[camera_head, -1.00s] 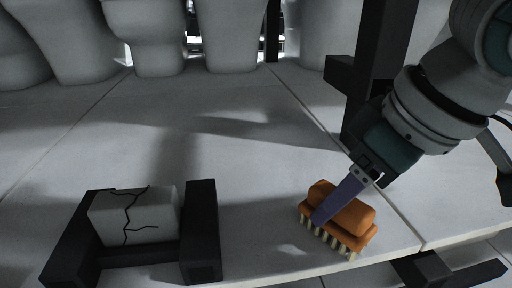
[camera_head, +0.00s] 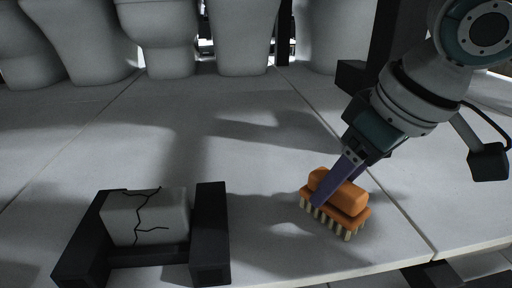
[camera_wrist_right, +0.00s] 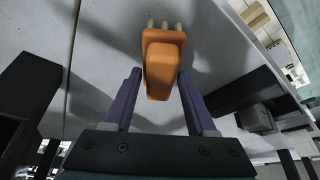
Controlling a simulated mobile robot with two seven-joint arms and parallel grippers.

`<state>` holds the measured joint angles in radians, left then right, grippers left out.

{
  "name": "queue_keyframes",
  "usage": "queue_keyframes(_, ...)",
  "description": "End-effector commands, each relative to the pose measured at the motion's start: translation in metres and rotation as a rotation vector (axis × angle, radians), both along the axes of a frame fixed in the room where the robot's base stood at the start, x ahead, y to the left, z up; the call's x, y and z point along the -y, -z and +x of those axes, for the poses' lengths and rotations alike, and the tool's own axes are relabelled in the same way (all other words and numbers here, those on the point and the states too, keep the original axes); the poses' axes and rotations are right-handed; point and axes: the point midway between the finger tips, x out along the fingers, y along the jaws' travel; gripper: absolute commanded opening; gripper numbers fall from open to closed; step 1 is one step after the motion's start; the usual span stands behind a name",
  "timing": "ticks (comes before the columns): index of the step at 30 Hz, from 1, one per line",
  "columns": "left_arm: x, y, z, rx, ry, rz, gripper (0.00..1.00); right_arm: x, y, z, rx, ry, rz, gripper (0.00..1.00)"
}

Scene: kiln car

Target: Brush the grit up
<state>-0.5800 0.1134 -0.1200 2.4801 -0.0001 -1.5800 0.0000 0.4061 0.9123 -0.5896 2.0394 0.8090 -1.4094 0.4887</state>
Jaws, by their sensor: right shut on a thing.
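An orange brush (camera_head: 337,195) with pale bristles is over the front part of the pale slab (camera_head: 250,150) in the head view, bristles down and tilted. Its shadow is near it; I cannot tell if the bristles touch the slab. My right gripper (camera_head: 325,197), with purple fingers, is shut on the brush's handle. In the right wrist view the brush (camera_wrist_right: 163,62) is between the fingers, bristles pointing away. I cannot pick out any grit for certain; a faint lighter patch (camera_head: 285,229) lies left of the brush. My left gripper is not in view.
A cracked white block (camera_head: 146,217) sits between dark bars (camera_head: 210,232) at the front left. Large pale rounded forms (camera_head: 245,40) stand along the back. A dark post (camera_head: 385,45) rises behind my right arm. The slab's middle is clear; its front edge is close.

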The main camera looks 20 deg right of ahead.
Motion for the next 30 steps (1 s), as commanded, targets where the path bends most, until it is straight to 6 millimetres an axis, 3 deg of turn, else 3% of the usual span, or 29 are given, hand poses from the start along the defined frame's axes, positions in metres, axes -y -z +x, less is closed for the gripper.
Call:
queue_keyframes(5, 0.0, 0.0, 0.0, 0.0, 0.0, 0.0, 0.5, 0.001, 0.0, 0.004, 0.002, 0.002, 0.001, 0.12)
queue_keyframes(19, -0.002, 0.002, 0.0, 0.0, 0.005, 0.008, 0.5, 0.012, 0.0, 0.043, 0.002, 0.002, 0.001, 0.12)
queue_keyframes(30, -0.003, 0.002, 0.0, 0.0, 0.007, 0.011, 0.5, 0.014, 0.001, 0.049, 0.0, 0.0, 0.0, 0.12)
